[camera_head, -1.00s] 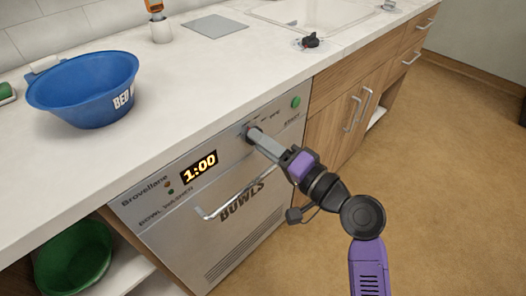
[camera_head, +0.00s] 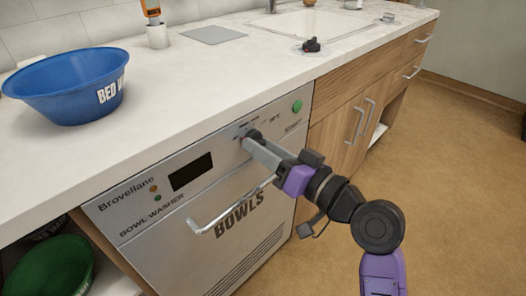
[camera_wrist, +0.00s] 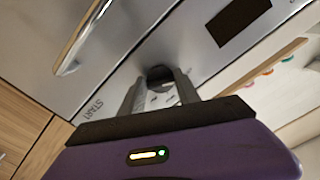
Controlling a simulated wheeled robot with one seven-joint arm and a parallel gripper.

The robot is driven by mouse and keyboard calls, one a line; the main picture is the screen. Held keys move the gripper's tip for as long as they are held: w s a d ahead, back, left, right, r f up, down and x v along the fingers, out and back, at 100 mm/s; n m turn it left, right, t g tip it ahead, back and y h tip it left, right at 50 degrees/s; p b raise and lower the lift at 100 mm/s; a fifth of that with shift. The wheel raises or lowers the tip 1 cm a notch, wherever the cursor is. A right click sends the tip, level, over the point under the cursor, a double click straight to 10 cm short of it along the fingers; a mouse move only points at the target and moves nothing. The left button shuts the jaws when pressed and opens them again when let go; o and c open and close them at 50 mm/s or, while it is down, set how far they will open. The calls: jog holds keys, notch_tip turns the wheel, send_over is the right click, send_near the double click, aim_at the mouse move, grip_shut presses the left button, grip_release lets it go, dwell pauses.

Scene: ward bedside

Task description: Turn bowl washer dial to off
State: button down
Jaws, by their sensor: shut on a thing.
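The bowl washer (camera_head: 165,240) is a silver front-panel machine under the counter, with a bar handle and the word BOWLS. Its display (camera_head: 190,172) is dark. The dial (camera_head: 251,136) is a dark knob on the upper panel, left of the green start button (camera_head: 297,106). My gripper (camera_head: 254,144) reaches the panel and is shut on the dial, hiding much of it and its markings. In the wrist view the dark dial (camera_wrist: 160,74) sits between the two fingers. Which mark the dial points to cannot be read.
A blue bowl (camera_head: 70,90) stands on the white counter (camera_head: 190,75). A green bowl (camera_head: 52,270) is on the open shelf at lower left. The washer's bar handle (camera_head: 225,208) juts out just below my gripper. Open floor lies to the right.

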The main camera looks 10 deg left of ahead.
jog(key=shift+f, duration=0.1)
dwell(0.3)
jog(key=c, duration=0.9)
grip_release()
jog(key=p+v, duration=0.1)
jog(key=v, duration=0.6)
jog(key=shift+s+d, duration=0.25)
jog(key=shift+d, duration=0.1)
